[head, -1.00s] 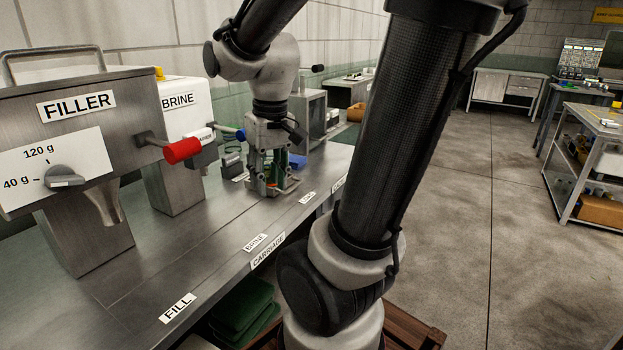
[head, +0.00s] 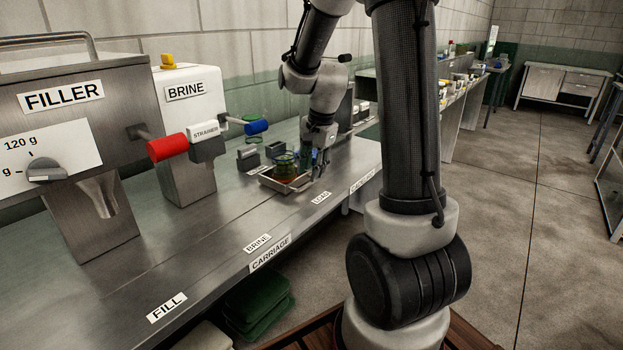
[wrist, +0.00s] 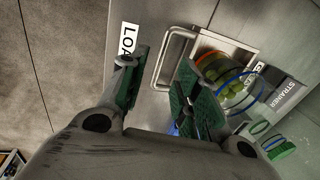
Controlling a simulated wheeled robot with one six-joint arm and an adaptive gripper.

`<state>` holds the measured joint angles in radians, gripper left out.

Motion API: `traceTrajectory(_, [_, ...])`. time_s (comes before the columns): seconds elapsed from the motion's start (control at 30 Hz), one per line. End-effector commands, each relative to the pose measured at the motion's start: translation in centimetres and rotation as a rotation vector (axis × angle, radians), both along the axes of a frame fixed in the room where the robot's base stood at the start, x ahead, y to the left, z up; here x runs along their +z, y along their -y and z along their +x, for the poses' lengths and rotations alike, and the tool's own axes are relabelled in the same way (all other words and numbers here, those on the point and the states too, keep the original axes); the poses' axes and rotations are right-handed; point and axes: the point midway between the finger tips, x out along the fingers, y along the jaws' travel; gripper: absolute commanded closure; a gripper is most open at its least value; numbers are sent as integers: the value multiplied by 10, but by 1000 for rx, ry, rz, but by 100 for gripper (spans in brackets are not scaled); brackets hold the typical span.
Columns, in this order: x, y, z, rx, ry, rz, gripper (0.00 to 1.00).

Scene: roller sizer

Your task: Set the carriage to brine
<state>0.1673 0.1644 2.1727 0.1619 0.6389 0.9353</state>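The carriage (head: 297,186) is a shallow metal tray on the steel bench, beside the LOAD label (head: 321,198) and right of the BRINE label (head: 258,243). A glass jar (head: 285,164) with green and orange contents stands in it. In the wrist view, the carriage (wrist: 240,50) has a bar handle (wrist: 172,48) on the side facing the LOAD label. My gripper (head: 317,174) is low at the right of the jar. In the wrist view, my gripper (wrist: 163,62) is open, with the handle showing beyond and between its green-padded fingers. I cannot tell whether they touch it.
The filler (head: 70,130) and white brine unit (head: 188,130) stand along the back, with red (head: 167,147) and blue (head: 257,127) handles projecting forward. The FILL label (head: 167,307) is at the near end. The bench strip between FILL and the carriage is clear.

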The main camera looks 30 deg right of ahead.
Motion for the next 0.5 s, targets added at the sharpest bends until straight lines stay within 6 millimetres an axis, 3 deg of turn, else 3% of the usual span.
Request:
traceTrajectory(0.2, [-31,-2,5,0,-3,1,68])
traceTrajectory(0.5, [-40,-3,7,2,0,0,68])
